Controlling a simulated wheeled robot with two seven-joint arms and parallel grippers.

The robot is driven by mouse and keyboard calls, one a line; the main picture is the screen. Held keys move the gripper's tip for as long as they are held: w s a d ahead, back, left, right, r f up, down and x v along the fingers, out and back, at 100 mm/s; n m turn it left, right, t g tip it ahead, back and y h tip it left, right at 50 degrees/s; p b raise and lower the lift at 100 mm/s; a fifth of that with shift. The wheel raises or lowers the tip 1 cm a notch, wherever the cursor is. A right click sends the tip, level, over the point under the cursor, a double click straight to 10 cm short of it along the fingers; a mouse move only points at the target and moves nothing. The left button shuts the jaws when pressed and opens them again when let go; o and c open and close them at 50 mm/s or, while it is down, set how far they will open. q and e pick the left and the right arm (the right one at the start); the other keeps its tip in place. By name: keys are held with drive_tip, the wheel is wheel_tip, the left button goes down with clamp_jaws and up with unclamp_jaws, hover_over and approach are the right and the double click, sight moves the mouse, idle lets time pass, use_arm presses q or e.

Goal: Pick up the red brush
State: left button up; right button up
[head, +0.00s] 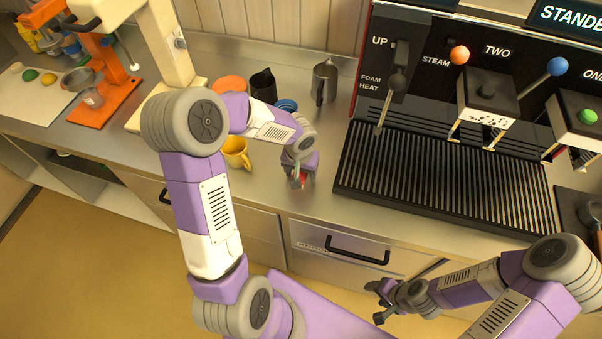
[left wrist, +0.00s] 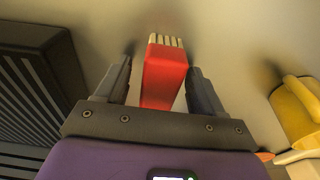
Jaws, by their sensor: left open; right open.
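The red brush (left wrist: 164,75) shows in the left wrist view between the two dark fingers of my left gripper (left wrist: 165,80). It has a red body and pale bristles at its far end. A gap shows on each side, so the fingers are around it but apart from it. In the head view my left gripper (head: 299,178) is low over the steel counter, and a bit of the red brush (head: 302,180) shows at the fingers, mostly hidden. My right gripper (head: 381,300) is open and empty in front of the counter's drawers.
A yellow cup (head: 236,153) stands left of my left gripper. Behind it are a black pitcher (head: 263,86), a steel pitcher (head: 325,82) and an orange bowl (head: 229,85). The espresso machine's drip grate (head: 440,185) lies to the right. Some steel counter (head: 325,150) between is bare.

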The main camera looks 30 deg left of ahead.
use_arm(q)
drive_tip(key=shift+c, duration=0.3)
drive_tip(key=c, duration=1)
drive_tip(key=shift+r, duration=0.1)
wheel_tip(320, 180, up, 10)
drive_tip(key=shift+f+p, duration=0.1)
drive_tip(key=shift+p, duration=0.85)
